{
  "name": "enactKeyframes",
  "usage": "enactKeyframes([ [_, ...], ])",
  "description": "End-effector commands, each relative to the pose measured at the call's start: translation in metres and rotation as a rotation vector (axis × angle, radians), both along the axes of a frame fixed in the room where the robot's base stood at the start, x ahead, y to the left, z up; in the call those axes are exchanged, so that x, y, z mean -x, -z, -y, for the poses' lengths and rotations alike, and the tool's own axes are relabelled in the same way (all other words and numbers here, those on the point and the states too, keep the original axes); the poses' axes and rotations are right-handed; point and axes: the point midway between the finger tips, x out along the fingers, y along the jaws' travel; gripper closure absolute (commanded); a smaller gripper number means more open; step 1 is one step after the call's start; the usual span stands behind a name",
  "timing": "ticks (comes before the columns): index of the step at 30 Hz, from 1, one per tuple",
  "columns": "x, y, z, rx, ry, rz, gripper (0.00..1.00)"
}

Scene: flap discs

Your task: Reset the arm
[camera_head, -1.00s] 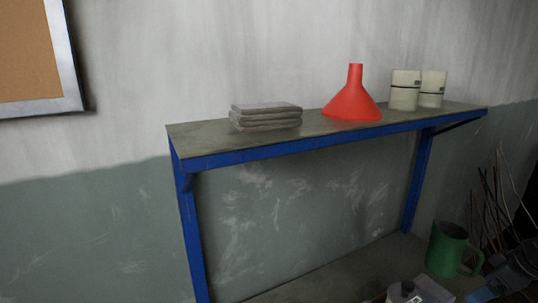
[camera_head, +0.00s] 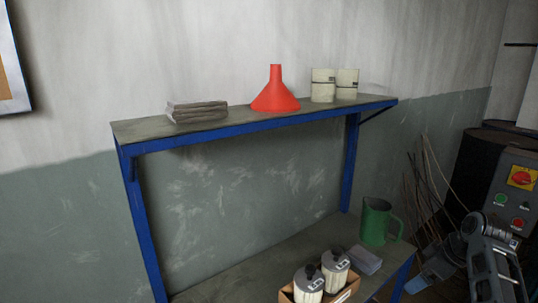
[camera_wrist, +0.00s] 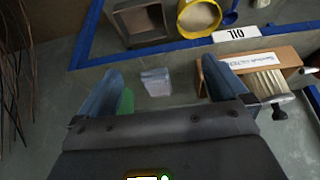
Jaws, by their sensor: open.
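My gripper (camera_head: 424,283) shows at the lower right of the head view, on my grey arm, apart from the bench. In the wrist view my gripper (camera_wrist: 162,88) has its two blue fingers spread wide. A small grey block (camera_wrist: 157,82) shows in the gap between them, beyond the fingertips, not held. A bit of green (camera_wrist: 126,103) shows beside the left finger, mostly hidden by it. The task names no other object.
A bench (camera_head: 235,283) carries a green jug (camera_head: 375,222), a grey block (camera_head: 366,260) and a cardboard box (camera_head: 346,292) with canisters. The blue-framed shelf (camera_head: 145,130) holds grey cloths (camera_head: 196,112), a red funnel (camera_head: 275,95) and two cream cans (camera_head: 323,86). A machine (camera_head: 515,195) stands right.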

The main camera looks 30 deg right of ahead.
Motion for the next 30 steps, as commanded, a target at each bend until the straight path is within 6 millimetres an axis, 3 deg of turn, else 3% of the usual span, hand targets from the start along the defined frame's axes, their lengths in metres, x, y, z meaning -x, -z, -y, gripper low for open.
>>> enactKeyframes([
  [11, -0.014, 0.051, -0.074, 0.037, 0.055, 0.060, 0.00],
  [17, -0.008, 0.085, -0.149, 0.073, 0.105, 0.131, 0.00],
  [23, 0.018, 0.101, -0.225, 0.108, 0.149, 0.230, 0.00],
  [30, 0.070, 0.089, -0.300, 0.133, 0.174, 0.370, 0.00],
])
